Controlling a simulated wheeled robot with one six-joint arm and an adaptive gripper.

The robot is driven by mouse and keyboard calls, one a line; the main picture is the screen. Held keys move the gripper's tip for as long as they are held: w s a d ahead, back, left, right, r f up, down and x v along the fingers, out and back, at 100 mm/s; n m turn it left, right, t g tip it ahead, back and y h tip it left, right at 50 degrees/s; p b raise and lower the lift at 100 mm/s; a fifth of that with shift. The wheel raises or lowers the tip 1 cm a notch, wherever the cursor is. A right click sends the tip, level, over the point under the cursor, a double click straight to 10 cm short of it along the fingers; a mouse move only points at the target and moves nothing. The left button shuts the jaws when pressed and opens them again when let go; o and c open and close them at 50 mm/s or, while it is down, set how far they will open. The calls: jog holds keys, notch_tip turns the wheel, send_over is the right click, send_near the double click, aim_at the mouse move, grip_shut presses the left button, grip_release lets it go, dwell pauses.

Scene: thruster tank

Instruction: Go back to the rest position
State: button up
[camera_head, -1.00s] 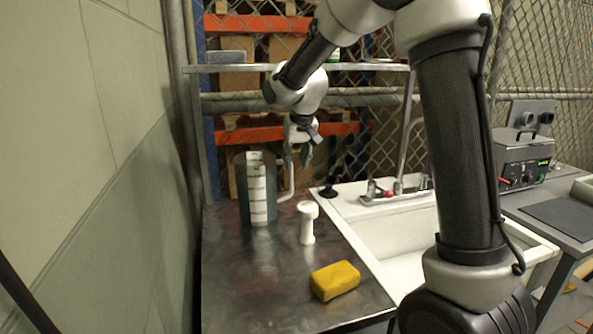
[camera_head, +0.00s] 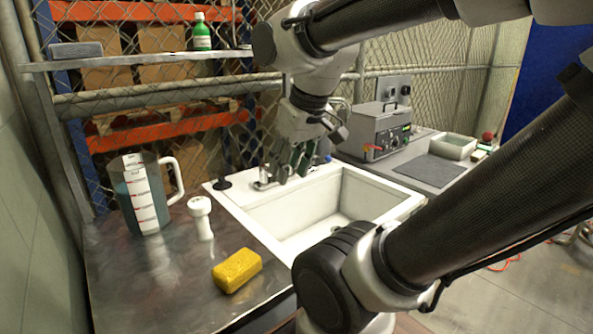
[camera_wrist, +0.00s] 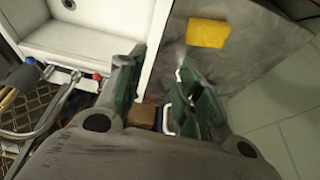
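My gripper (camera_head: 291,160) is above the back edge of the sink in the head view, with its fingers pointing down. In the wrist view its two green-padded fingers (camera_wrist: 157,95) stand apart with nothing held between them. My arm reaches in from the right across the head view and bends above the sink.
A measuring jug (camera_head: 146,193), a white cylindrical piece (camera_head: 202,218) and a yellow sponge (camera_head: 236,270) stand on the metal counter (camera_head: 150,290). A white sink (camera_head: 285,215) is beside it. A grey device (camera_head: 378,130) sits at right, a green bottle (camera_head: 201,38) on the shelf.

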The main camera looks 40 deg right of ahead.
jog(key=shift+s+d+f, duration=0.1)
jog(key=shift+s+f, duration=0.1)
jog(key=shift+s, duration=0.35)
jog(key=shift+s+f, duration=0.2)
jog(key=shift+s, duration=0.3)
dwell(0.5)
